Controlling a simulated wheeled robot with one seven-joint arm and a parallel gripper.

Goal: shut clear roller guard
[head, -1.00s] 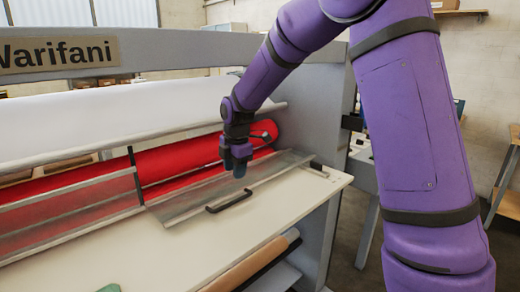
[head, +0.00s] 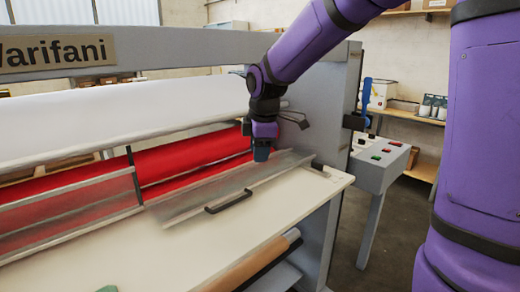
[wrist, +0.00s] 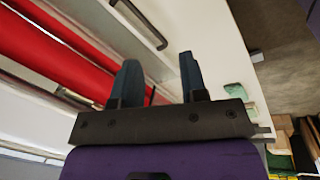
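The clear roller guard (head: 222,192) is a see-through panel at the right end of the laminator. It lies tilted down over the front table, leaving the red roller (head: 195,160) behind it exposed. Its dark handle (head: 228,202) is on the front side and also shows at the top of the wrist view (wrist: 143,24). My gripper (head: 261,154) points down near the guard's rear right part, behind the handle. In the wrist view its two blue fingers (wrist: 158,82) are apart with nothing between them. I cannot tell whether a fingertip touches the panel.
A second framed guard section (head: 70,205) stands upright at left. A white roll (head: 110,118) runs above the red roller. The grey side frame (head: 322,110) rises close to the right of my gripper. A control box (head: 382,165) stands beyond it. The cream table (head: 140,255) is mostly clear.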

